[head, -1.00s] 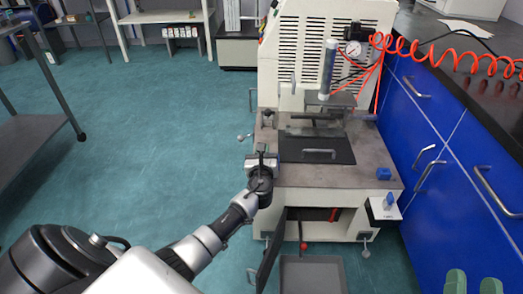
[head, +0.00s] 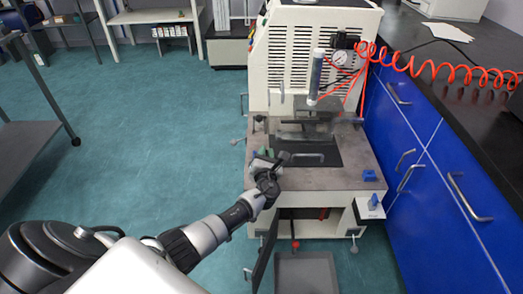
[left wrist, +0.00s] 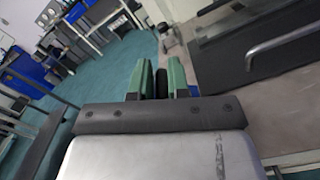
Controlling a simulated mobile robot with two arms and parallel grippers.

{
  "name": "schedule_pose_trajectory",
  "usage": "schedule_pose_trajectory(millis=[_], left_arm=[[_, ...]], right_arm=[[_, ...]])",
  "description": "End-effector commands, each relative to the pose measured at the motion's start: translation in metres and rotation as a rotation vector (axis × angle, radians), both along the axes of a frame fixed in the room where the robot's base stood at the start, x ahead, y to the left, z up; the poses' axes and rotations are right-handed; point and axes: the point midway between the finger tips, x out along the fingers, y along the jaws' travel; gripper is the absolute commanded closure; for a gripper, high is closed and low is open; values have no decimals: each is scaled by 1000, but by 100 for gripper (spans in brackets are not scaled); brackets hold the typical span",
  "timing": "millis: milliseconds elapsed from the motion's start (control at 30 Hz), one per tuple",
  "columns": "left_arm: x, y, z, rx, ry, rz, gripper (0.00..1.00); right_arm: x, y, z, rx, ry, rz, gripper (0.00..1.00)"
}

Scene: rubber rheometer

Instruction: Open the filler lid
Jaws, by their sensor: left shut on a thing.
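My left gripper (head: 268,157) is at the front left of the rheometer's (head: 325,180) work surface. Its green fingers also show in the left wrist view (left wrist: 162,84), shut on a small black piece (left wrist: 161,86). Most of this piece is hidden by the fingers and wrist, so I cannot tell whether it is the filler lid. A black plate (head: 328,146) with a metal bar handle (head: 307,155) lies just right of the gripper; the handle also shows in the left wrist view (left wrist: 285,40). My right gripper is not in view.
Blue cabinets (head: 420,140) stand close on the right. A dark door (head: 264,255) hangs open below the front left.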

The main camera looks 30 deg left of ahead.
Motion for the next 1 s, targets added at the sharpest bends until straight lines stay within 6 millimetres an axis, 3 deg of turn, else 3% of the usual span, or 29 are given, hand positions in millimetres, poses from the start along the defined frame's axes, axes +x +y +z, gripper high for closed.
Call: schedule_pose_trajectory(millis=[200, 400, 600, 800, 1000], left_arm=[[9, -18, 7, 138, 87, -14, 100], [16, -29, 5, 302, 187, -13, 100], [22, -40, 1, 465, 286, -12, 100], [28, -51, -6, 625, 384, -11, 100], [33, -59, -14, 763, 470, -10, 100]], right_arm=[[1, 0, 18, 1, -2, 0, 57], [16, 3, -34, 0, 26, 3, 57], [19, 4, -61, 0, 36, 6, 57], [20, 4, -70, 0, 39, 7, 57], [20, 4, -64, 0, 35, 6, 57]])
